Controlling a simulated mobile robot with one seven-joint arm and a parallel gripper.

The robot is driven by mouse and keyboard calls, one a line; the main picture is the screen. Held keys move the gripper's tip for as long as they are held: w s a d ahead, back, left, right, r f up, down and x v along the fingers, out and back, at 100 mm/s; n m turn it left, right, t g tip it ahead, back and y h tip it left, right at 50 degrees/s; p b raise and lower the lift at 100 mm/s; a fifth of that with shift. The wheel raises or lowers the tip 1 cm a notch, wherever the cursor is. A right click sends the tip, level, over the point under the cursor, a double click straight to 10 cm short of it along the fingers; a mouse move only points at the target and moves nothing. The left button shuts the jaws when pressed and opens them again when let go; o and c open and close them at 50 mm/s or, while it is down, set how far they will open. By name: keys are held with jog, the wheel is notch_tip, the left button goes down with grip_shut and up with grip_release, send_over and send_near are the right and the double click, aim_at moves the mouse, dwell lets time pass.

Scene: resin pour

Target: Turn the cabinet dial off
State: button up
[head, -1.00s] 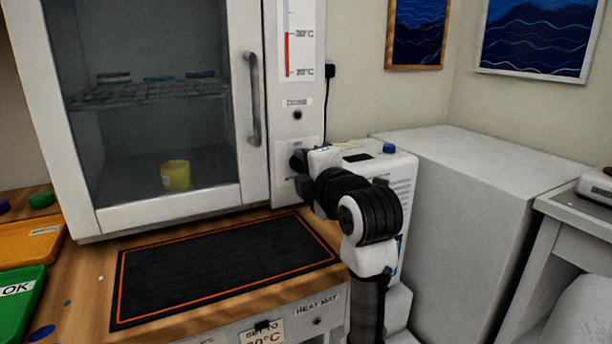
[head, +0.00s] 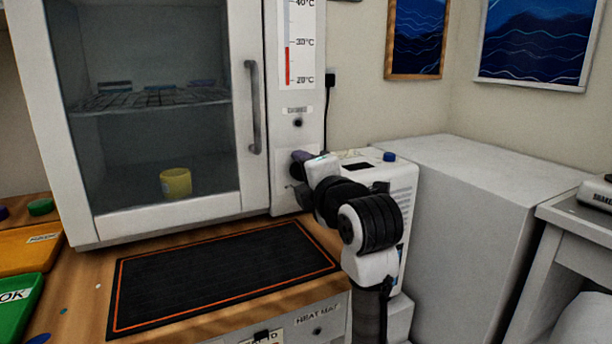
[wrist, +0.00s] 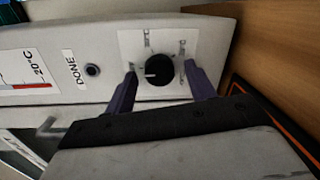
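The cabinet dial (wrist: 159,71) is a round black knob with a pale pointer line, on a light plate on the cabinet's control panel. In the wrist view it sits between the two purple fingers of my gripper (wrist: 160,88), which are spread apart with a gap on each side of the dial. Fine print on the plate is too blurred to read. In the head view my gripper (head: 298,162) is at the panel, and my arm hides the dial. The white cabinet (head: 255,185) has its glass door shut, with a yellow cup (head: 175,183) inside.
A black heat mat (head: 220,275) with an orange border lies on the wooden bench below. A white machine with a blue cap (head: 389,157) stands right of the cabinet, close to my arm. The DONE button (wrist: 92,70) is beside the dial plate.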

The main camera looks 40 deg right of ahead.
jog(key=shift+s, duration=0.1)
jog(key=v, duration=1.3)
jog(key=shift+s+a, duration=0.2)
jog(key=shift+s, duration=0.1)
jog(key=shift+s+f, duration=0.1)
